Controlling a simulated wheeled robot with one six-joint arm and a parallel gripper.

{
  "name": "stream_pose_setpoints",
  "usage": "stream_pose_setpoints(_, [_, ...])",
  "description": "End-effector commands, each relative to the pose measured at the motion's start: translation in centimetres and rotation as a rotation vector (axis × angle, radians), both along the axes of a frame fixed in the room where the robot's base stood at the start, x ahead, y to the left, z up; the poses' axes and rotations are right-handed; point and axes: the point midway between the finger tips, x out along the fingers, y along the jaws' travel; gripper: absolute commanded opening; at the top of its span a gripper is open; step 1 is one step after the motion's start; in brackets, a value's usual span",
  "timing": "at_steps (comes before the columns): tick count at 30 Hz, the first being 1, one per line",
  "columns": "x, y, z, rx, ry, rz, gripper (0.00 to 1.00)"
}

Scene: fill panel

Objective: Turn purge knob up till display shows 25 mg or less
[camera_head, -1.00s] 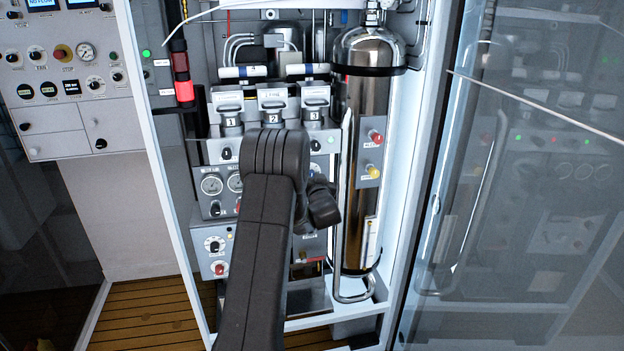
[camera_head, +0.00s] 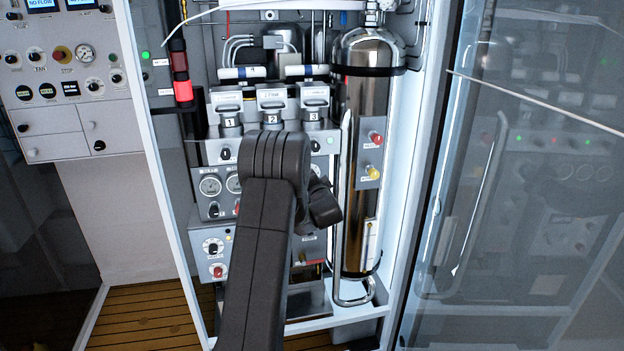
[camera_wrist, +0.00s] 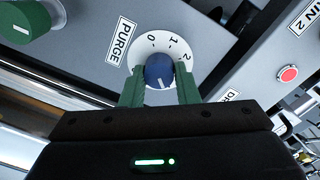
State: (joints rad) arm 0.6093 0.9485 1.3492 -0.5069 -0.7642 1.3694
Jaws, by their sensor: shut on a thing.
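The purge knob (camera_wrist: 159,72) is blue with a white pointer line, on a white dial (camera_wrist: 143,50) marked 0, 1 and 2 beside a PURGE label (camera_wrist: 121,41). My gripper (camera_wrist: 160,85) has its two green fingers on either side of the knob, shut on it. The pointer line faces the lower side of the picture, away from the numbers, so I cannot tell the setting. In the head view my arm hides the purge knob and my fingertips. I cannot make out a display with a mg reading in either view.
A green knob (camera_wrist: 30,18) sits at the upper left of the wrist view, and a red button (camera_wrist: 288,74) at the right. In the head view a steel cylinder (camera_head: 362,130) stands right of my arm, and a glass door (camera_head: 520,200) is beyond it.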

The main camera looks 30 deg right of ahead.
Motion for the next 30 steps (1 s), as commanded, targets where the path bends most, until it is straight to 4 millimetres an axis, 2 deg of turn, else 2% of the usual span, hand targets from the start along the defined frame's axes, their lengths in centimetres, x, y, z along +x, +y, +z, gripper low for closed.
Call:
stream_pose_setpoints(18, [-0.04,-0.05,-0.09,0.048,-0.010,-0.001,0.05])
stream_pose_setpoints(19, [-0.04,-0.05,-0.09,0.048,-0.010,-0.001,0.30])
stream_pose_setpoints(22, [-0.04,-0.05,-0.08,0.048,-0.010,-0.001,0.50])
stream_pose_setpoints(30, [-0.04,-0.03,-0.04,0.047,-0.011,0.000,0.50])
